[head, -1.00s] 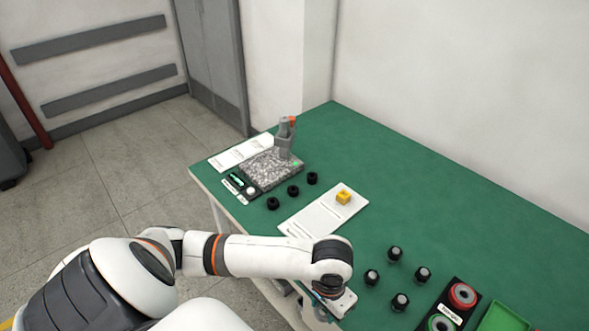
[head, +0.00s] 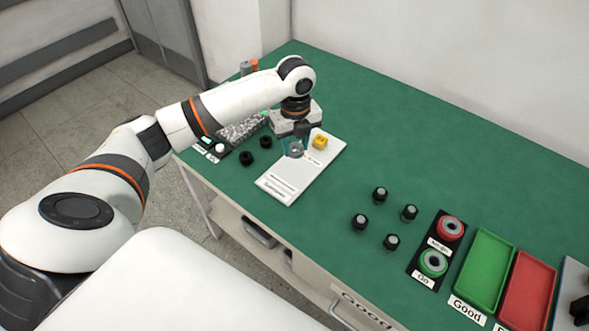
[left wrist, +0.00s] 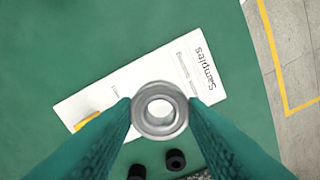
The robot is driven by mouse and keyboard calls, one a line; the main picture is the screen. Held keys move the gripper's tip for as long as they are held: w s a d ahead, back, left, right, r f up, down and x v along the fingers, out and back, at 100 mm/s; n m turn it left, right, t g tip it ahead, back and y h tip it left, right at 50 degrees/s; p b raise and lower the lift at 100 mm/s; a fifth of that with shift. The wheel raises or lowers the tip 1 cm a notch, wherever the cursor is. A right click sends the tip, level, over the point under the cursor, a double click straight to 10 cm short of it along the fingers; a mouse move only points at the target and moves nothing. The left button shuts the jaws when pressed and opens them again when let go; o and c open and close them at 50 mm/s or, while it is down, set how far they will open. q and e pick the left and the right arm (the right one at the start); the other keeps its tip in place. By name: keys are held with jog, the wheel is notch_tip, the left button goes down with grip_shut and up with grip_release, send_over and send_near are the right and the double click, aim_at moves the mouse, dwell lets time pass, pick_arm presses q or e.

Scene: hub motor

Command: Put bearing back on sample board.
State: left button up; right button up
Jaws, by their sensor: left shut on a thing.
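The sample board (head: 277,186) is a white panel lying on the green table; in the left wrist view it shows the word "Samples" (left wrist: 205,68). A grey ring-shaped bearing (left wrist: 160,110) is held between the teal fingertips of my left gripper (left wrist: 160,112). In the head view the bearing (head: 296,150) and my left gripper (head: 296,146) are over the far part of the board. I cannot tell the exact height above it. A yellow block (head: 320,142) sits on the board, right of the gripper; it also shows in the left wrist view (left wrist: 86,119). My right gripper is not in view.
Black round parts (head: 247,158) stand left of the board, near the granite plate (head: 243,130). Several black knobs (head: 380,194), a go/no-go gauge holder (head: 422,268), a green tray (head: 484,270) and a red tray (head: 527,290) are to the right.

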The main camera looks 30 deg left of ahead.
aim_at(294, 148)
pick_arm(q)
jog(key=shift+w+a+r+m, duration=0.4)
jog(key=shift+w+r+m, duration=0.1)
jog(key=shift+m, duration=0.4)
notch_tip(294, 148, down, 6)
jog(key=shift+a+f+p, duration=0.1)
jog(key=shift+f+p, duration=0.15)
jog(key=shift+p, duration=0.05)
notch_tip(294, 148, down, 4)
jog(key=shift+r, duration=0.25)
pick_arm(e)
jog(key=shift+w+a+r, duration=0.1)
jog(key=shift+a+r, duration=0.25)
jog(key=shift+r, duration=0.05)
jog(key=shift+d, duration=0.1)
pick_arm(q)
jog(key=o, duration=1.1)
jog(key=shift+f, duration=0.1)
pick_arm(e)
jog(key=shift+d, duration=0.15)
pick_arm(q)
notch_tip(294, 148, up, 12)
jog(key=shift+f, duration=0.25)
jog(key=shift+r, duration=0.45)
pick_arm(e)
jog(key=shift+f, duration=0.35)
